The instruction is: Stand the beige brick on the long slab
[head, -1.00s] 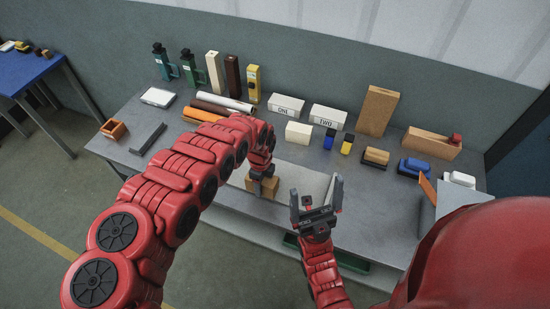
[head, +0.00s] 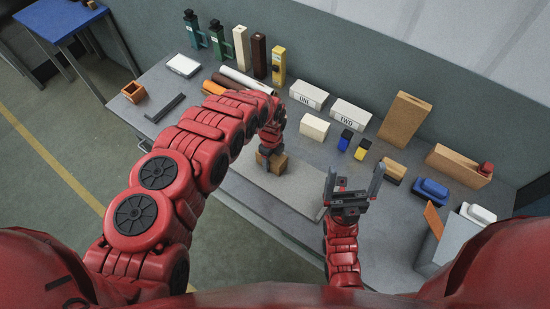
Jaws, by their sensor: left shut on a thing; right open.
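The beige brick (head: 279,163), light brown in this light, is at the pale flat board (head: 290,190) near the front of the grey table. My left gripper (head: 268,154) is shut on it from above and hides part of it. I cannot tell whether the brick touches the board. My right gripper (head: 350,185) is open and empty, to the right of the brick, with its fingers pointing up in the picture. A cream block (head: 314,127) lies behind the brick. I cannot tell for sure which piece is the long slab.
Labelled white blocks ONE (head: 308,95) and TWO (head: 350,115) stand behind. A tall cork-coloured block (head: 404,119), an open wooden box (head: 458,165) and a blue item (head: 430,190) are at the right. The left front table is fairly clear.

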